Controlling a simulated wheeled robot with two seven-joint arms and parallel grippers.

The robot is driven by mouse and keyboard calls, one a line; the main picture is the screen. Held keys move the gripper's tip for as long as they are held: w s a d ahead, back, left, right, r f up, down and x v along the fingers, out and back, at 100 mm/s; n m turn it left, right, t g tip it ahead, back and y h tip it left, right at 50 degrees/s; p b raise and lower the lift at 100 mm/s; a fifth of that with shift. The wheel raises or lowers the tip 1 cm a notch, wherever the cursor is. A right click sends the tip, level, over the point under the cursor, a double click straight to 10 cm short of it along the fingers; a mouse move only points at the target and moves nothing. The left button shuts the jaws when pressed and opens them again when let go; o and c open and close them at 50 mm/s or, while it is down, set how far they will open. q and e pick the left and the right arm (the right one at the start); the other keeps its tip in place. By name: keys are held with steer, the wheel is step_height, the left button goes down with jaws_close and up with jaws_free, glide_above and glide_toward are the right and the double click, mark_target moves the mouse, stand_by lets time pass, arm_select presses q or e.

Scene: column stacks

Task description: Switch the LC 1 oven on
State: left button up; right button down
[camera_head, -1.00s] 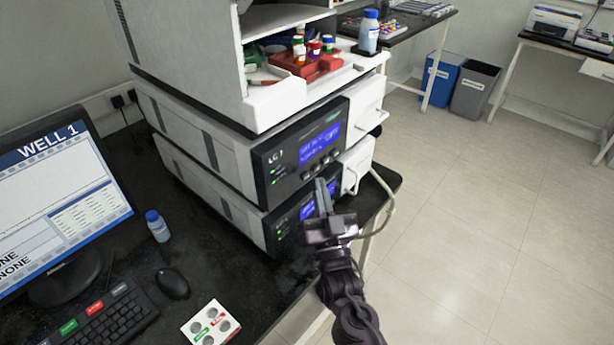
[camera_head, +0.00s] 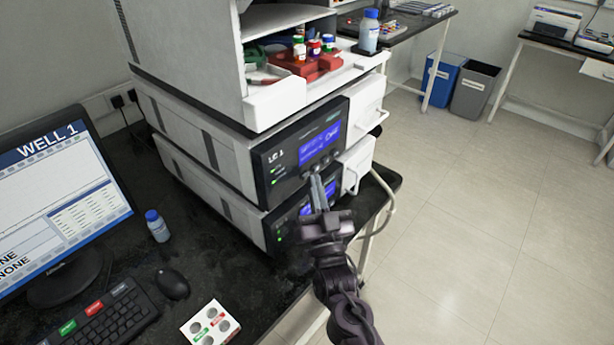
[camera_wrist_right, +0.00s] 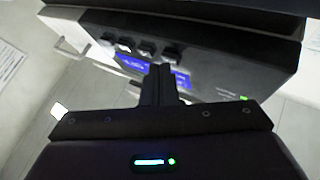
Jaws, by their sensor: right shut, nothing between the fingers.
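The LC 1 oven (camera_head: 285,172) is the upper dark-fronted unit in the stack, with a lit blue screen (camera_head: 319,145), a row of buttons below it and small green lights at its left. My right gripper (camera_head: 316,180) is shut and empty, its fingertips just below the button row in the head view. In the right wrist view the shut fingers (camera_wrist_right: 160,70) point toward the dark panel, near the dark buttons (camera_wrist_right: 147,48); I cannot tell whether they touch one. My left gripper is not in view.
A second unit with a blue screen (camera_head: 320,198) sits right below, partly hidden by my right gripper. White drawers with handles (camera_head: 366,125) stick out at the right. A red tray of vials (camera_head: 312,66) and a bottle (camera_head: 369,32) stand above. Floor at right is clear.

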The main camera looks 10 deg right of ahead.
steer(key=shift+w+a, duration=0.15)
stand_by(0.6)
steer(key=shift+s+d+p, duration=0.35)
steer(key=shift+s+d, duration=0.15)
steer(key=shift+s, duration=0.15)
steer(key=s+d+p, duration=0.1)
steer(key=s, duration=0.1)
steer(key=s+d+p, duration=0.1)
steer(key=s+d, duration=0.1)
stand_by(0.4)
stand_by(0.5)
